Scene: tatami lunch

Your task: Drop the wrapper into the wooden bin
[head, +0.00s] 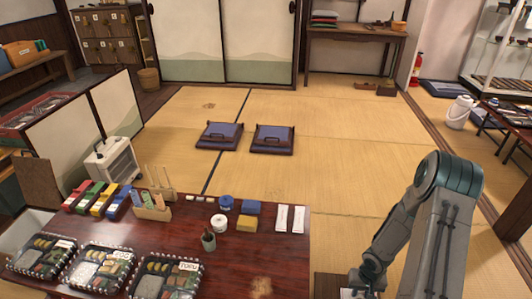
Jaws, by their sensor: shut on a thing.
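My gripper (366,290) is at the bottom edge, right of the red-brown table, with the arm reaching down from the right. Its fingertips are mostly cut off by the frame. It is shut on a small pale thing (350,293), which looks like the wrapper; little of it shows. A dark brown wooden shape (328,281) shows just left of the gripper beside the table; it may be the wooden bin, but I cannot see its opening.
The table (225,270) holds several bento trays (104,266), coloured boxes (97,198), a pen cup (208,240) and two white packets (282,218). Two floor cushions (272,139) lie on the tatami. The tatami beyond the table is mostly clear.

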